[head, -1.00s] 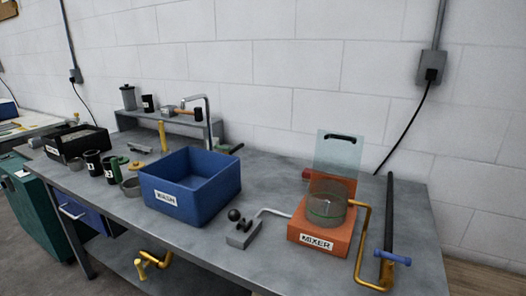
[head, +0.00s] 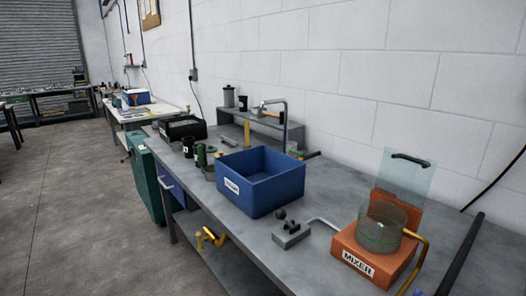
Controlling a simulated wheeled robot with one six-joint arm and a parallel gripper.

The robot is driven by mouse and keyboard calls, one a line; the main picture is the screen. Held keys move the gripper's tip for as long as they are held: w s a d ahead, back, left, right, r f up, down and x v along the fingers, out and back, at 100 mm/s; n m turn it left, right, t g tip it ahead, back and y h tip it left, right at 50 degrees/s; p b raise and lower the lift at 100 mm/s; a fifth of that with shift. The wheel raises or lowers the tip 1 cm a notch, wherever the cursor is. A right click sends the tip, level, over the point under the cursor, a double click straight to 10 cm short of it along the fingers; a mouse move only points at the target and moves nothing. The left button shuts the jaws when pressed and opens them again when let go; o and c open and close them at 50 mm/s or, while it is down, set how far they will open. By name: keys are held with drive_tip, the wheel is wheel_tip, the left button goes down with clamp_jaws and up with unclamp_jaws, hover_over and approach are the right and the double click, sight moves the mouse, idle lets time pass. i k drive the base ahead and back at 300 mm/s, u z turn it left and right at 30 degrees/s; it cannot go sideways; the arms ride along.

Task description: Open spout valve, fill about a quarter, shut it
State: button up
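A grey hooked spout (head: 285,110) stands behind the blue basin (head: 262,186), its bent top turned to the left. A small dark lever (head: 311,155) sticks out behind the basin's right corner; I cannot tell whether it is the spout's valve or how it is set. No water stream is visible. The basin has a white label, too small to read, and its floor is mostly hidden. A black mug (head: 188,147), a dark green mug (head: 200,155) and a grey pot (head: 209,172) stand left of the basin. My gripper is not in view.
An orange mixer (head: 372,256) with a clear bowl (head: 382,228) and raised lid stands at the right front. A grey block with a black knob (head: 291,233) is beside it. A black bin (head: 183,130) and a grey shelf (head: 260,130) stand behind. The floor (head: 75,200) at left is clear.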

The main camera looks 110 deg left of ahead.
sight(296, 153)
drive_tip(key=u, duration=2.05)
